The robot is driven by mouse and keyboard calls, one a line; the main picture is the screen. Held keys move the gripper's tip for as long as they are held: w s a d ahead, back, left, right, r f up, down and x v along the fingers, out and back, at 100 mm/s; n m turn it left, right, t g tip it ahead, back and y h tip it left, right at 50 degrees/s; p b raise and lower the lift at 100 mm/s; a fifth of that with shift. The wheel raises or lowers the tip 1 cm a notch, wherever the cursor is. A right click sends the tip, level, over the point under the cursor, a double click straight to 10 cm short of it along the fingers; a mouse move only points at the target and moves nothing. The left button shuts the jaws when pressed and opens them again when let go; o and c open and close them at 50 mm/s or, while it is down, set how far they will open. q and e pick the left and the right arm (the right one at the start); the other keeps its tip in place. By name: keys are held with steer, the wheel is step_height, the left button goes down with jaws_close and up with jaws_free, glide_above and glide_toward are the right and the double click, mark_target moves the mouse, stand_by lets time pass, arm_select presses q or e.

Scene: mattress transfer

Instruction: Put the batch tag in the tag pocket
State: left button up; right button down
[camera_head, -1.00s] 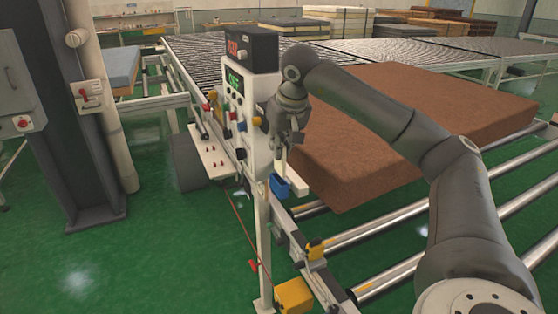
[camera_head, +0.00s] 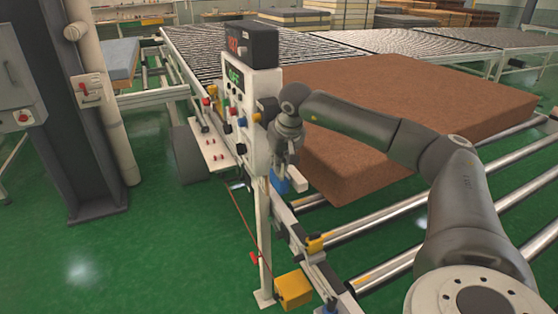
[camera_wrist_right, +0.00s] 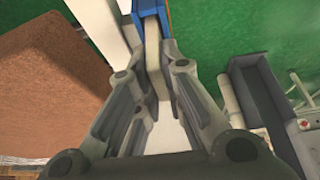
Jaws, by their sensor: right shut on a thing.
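My right gripper (camera_head: 283,166) points down in front of the control post, at the near left corner of the brown mattress block. In the right wrist view its fingers (camera_wrist_right: 152,28) are shut on a pale, narrow piece, the batch tag (camera_wrist_right: 153,50). The blue tag pocket (camera_head: 280,184) sits just below the fingers and is partly hidden by them. It also shows at the top of the wrist view (camera_wrist_right: 150,5), at the fingertips. The tag's far end meets the blue pocket; how deep it sits inside cannot be told. My left gripper is not in view.
The brown mattress (camera_head: 410,115) lies on the roller conveyor (camera_head: 370,232), right of the gripper. The white control post (camera_head: 232,100) with buttons and display stands close to the left. A yellow box (camera_head: 294,289) is low in front.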

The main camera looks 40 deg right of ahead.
steer(key=c, duration=1.5)
jaws_free()
steer(key=shift+f, duration=0.15)
steer(key=shift+c, duration=0.2)
steer(key=shift+r, duration=0.2)
steer(key=b+v, duration=0.1)
steer(key=v, duration=1.1)
steer(key=shift+b, duration=0.35)
steer(key=shift+w, duration=0.1)
